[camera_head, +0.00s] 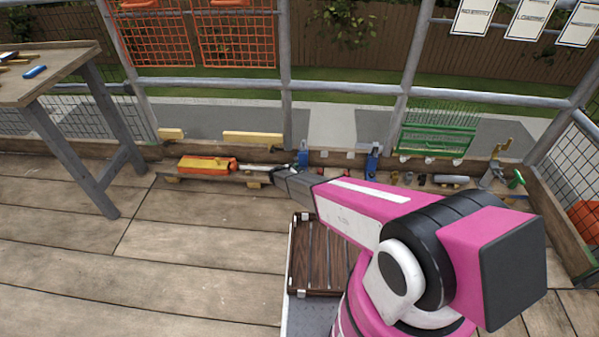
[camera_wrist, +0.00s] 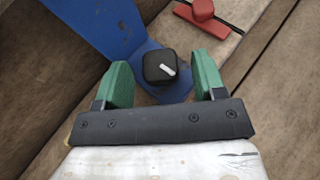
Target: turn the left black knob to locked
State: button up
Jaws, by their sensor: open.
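The black knob (camera_wrist: 160,66) sits on a blue bracket (camera_wrist: 110,25) in the wrist view. A short white mark on its top slants slightly. My gripper (camera_wrist: 160,62) is open, with one green finger on each side of the knob and a gap visible on both sides. In the head view the upright part of the left blue bracket (camera_head: 303,158) shows at the far board, just beyond the end of my arm. The knob itself cannot be made out there. A second blue bracket (camera_head: 372,160) stands to the right.
A red block with a red knob (camera_wrist: 203,10) lies beyond the bracket in the wrist view. In the head view an orange-yellow tool (camera_head: 207,165) lies left, a green rack (camera_head: 437,138) stands right, and a brown slotted tray (camera_head: 300,255) is below my arm. A workbench (camera_head: 50,72) stands left.

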jog(key=c, duration=0.9)
jog(key=shift+w+a+f+m+g+h, duration=0.1)
jog(key=shift+w+m+g+h, duration=0.05)
jog(key=shift+m+g+h, duration=0.3)
jog(key=shift+w+a+m+g+h, duration=0.1)
jog(key=shift+w+m+g+h, duration=0.05)
jog(key=shift+m+g+h, duration=0.3)
jog(key=shift+w+m+g+h, duration=0.1)
jog(key=shift+m+g+h, duration=0.2)
jog(key=shift+m+g, duration=0.7)
jog(key=shift+m+g+h, duration=0.3)
jog(key=shift+m+g, duration=0.2)
jog(key=o, duration=0.9)
jog(key=v, duration=1.1)
